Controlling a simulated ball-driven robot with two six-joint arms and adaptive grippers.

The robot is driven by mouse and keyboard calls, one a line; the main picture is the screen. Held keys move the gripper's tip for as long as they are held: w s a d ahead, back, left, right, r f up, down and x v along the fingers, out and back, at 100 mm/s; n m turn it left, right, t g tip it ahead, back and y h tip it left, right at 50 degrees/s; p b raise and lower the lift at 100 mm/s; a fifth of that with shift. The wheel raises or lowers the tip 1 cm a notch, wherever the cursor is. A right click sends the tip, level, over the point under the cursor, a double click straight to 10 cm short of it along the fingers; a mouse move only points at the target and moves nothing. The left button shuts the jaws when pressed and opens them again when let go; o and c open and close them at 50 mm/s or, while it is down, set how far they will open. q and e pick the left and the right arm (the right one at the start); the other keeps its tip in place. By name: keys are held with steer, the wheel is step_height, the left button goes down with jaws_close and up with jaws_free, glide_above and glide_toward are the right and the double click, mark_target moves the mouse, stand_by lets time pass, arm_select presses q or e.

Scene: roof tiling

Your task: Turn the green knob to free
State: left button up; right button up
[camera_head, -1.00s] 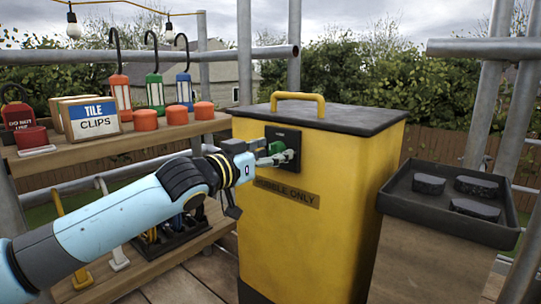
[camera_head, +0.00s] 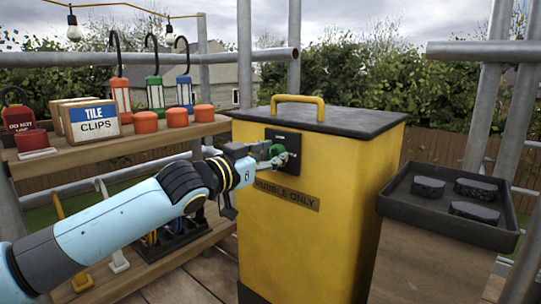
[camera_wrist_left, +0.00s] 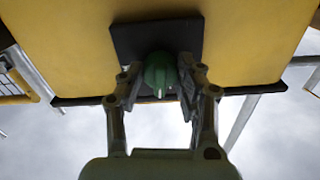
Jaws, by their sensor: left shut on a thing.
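The green knob (camera_head: 277,150) sits on a dark square plate (camera_head: 292,140) on the front of a yellow bin (camera_head: 330,190). My left gripper (camera_head: 268,160) is at the knob and shut on it. In the left wrist view the green knob (camera_wrist_left: 160,72) lies between the two fingers of my left gripper (camera_wrist_left: 160,82), with a pale mark on its lower part. The lettering on the plate is too small to read. My right gripper is not in view.
A wooden shelf at the left holds a tile clips box (camera_head: 92,119), several orange-red round pieces (camera_head: 177,116) and hooked lanterns (camera_head: 153,92). A dark tray (camera_head: 450,226) with dark discs stands at the right. The bin has a yellow handle (camera_head: 298,98) on its lid.

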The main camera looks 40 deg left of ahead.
arm_select(q)
steer(key=m, duration=0.3)
steer(key=shift+m, duration=1.2)
steer(key=m, duration=0.2)
steer(key=shift+f+m+b, duration=0.1)
steer(key=shift+m+b, duration=0.2)
steer(key=shift+m, duration=0.1)
steer(key=m+b, duration=0.1)
steer(key=m, duration=0.4)
steer(key=shift+m+b, duration=0.3)
steer(key=shift+m, duration=0.1)
steer(key=shift+m+b, duration=0.4)
steer(key=shift+m, duration=0.9)
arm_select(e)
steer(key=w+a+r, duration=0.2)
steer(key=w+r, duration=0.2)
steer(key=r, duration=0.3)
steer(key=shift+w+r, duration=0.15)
arm_select(q)
steer(key=o, duration=1.1)
